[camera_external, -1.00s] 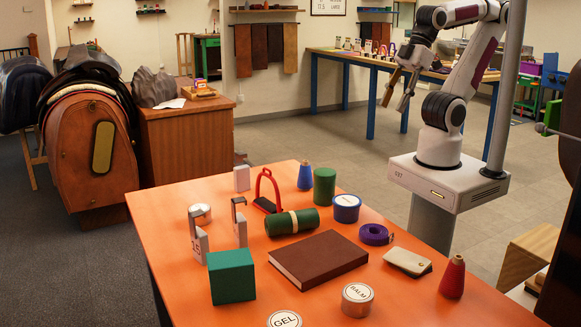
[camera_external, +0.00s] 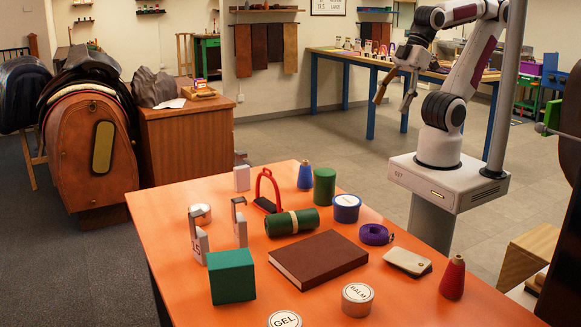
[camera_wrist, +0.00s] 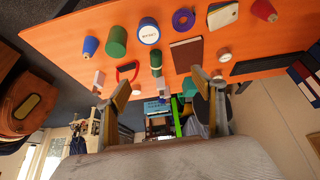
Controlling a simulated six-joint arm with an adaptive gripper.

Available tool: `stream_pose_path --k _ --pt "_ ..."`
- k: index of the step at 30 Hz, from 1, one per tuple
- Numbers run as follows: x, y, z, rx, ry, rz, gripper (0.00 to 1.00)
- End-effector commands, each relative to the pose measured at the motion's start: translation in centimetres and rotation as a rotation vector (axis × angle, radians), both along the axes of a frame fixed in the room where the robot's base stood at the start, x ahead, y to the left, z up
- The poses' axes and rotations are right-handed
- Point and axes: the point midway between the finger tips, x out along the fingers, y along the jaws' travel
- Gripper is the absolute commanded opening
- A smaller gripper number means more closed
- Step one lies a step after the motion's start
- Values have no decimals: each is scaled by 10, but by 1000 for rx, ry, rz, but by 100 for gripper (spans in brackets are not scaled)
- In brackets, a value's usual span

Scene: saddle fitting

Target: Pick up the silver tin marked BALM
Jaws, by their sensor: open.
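The silver tin marked BALM (camera_external: 357,300) stands on the orange table near its front edge, its white lettered lid facing up. Nothing covers it in the external view. In the wrist view, a small round pale-topped tin (camera_wrist: 224,55) sits near the book, but I cannot read its label. My gripper (camera_external: 392,104) is open and empty, high up beyond the table's far right side and well away from the tin. Its two spread fingers (camera_wrist: 165,85) also show in the wrist view, with nothing held between them.
A brown book (camera_external: 318,258) lies behind and left of the BALM tin. A GEL tin (camera_external: 285,319) is to its left, a pale case (camera_external: 407,262) and red cone (camera_external: 453,278) to its right. A green cube (camera_external: 231,276) stands further left.

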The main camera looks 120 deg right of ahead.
Motion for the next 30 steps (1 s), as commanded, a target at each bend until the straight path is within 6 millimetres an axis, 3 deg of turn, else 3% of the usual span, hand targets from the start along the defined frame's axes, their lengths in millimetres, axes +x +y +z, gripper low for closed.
stream_pose_path --k 15,30 --pt "96 1 -15 -78 -92 83 68" --pt "189 24 -49 -125 -200 217 68"
